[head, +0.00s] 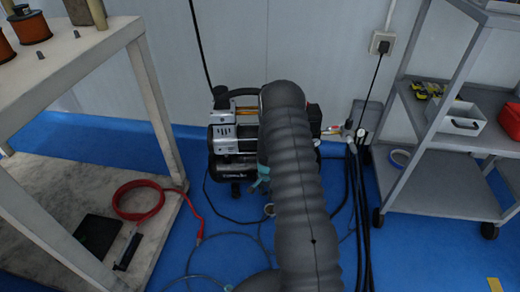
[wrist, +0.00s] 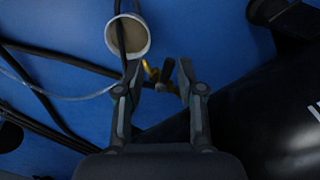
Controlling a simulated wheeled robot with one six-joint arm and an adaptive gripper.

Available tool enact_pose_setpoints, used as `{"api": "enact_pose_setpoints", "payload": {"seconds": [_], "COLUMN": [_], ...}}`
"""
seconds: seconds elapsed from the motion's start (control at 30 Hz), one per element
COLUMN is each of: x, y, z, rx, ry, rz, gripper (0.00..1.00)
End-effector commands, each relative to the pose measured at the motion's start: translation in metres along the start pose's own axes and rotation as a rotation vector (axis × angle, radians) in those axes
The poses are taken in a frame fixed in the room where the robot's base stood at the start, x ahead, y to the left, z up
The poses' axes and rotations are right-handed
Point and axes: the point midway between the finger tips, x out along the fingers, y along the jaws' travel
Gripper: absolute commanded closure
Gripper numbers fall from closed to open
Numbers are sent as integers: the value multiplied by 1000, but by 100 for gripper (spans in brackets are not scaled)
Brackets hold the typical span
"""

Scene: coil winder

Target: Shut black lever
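In the wrist view a small black lever (wrist: 167,71) shows beside a brass-yellow fitting (wrist: 151,71), close to the dark tank. My gripper (wrist: 158,74) is open, with its two fingers spread on either side of the lever. The lever lies nearer the right fingertip; I cannot tell whether either finger touches it. In the head view my arm covers the middle of the compressor (head: 233,136), and the lever is hidden there.
A pale round cup-like part (wrist: 128,37) with a dark hose stands by the left finger. Black hoses (head: 362,200) hang right of the compressor. A workbench (head: 75,55) stands left, a grey shelf cart (head: 440,190) right. A red hose (head: 140,200) lies at lower left.

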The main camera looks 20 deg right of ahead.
Motion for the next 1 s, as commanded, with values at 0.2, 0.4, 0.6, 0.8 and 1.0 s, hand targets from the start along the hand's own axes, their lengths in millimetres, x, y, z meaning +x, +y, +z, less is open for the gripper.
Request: {"api": "enact_pose_setpoints", "payload": {"seconds": [0.2,0.4,0.6,0.8,1.0], "x": [-2,-2,-26,-60,-94], "y": [7,12,12,12,12], "z": [-1,-2,-4,-4,-4], "rx": [-193,-371,-435,-433,-432], "ry": [-3,-6,-2,-2,-3], "rz": [0,0,-3,-2,-2], "gripper": [62,62,62,62,62]}}
